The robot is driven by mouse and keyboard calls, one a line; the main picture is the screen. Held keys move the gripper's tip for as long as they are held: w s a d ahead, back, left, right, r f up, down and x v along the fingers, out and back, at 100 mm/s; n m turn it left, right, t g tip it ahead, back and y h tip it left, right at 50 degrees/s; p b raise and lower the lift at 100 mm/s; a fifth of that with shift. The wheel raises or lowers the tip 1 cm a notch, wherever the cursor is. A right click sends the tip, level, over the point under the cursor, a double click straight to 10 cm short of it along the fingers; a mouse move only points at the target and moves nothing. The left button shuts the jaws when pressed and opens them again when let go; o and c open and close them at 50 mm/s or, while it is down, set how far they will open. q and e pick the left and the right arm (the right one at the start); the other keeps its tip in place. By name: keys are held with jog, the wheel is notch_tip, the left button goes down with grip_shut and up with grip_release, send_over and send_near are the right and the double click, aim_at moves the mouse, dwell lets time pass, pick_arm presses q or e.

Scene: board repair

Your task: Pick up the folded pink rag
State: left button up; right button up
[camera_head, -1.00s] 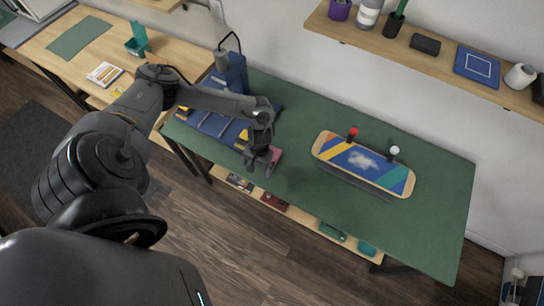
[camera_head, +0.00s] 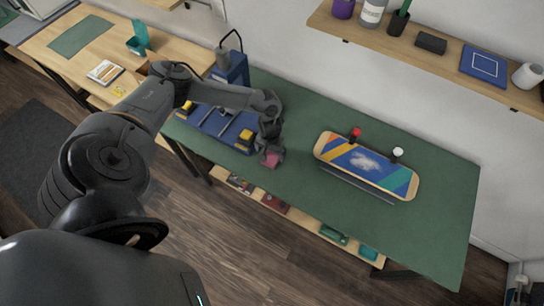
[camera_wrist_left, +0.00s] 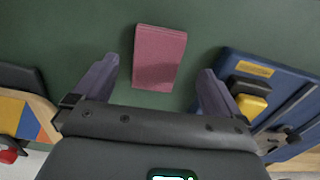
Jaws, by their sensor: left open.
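The folded pink rag (camera_wrist_left: 159,58) lies flat on the green table top, and in the left wrist view it sits just ahead of my gripper, between the lines of the two fingers. In the head view the rag (camera_head: 271,159) shows at the front part of the table, partly hidden by my gripper. My left gripper (camera_wrist_left: 155,80) is open and empty, its fingers spread wider than the rag, one on each side. It also shows in the head view (camera_head: 270,153), over the rag. My right gripper is not in view.
A skateboard deck (camera_head: 365,165) stands at the right on the green table (camera_head: 430,215). The table between is clear.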

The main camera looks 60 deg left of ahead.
aim_at(271, 158)
pick_arm(q)
jog(key=shift+d+f, duration=0.15)
jog(key=shift+f, duration=1.7)
jog(key=c, duration=1.1)
notch_tip(271, 158, up, 4)
jog(key=shift+r, duration=0.15)
jog(key=w+d+r, duration=0.2)
jog(key=d, duration=0.1)
jog(key=w+d+r, duration=0.1)
jog(key=d+r, duration=0.1)
jog(key=d, duration=0.2)
jog(key=w+d+r, duration=0.2)
jog(key=d, duration=0.1)
jog(key=shift+w+d+r, duration=0.15)
jog(key=shift+w+r, duration=0.15)
jog(key=shift+r, duration=0.05)
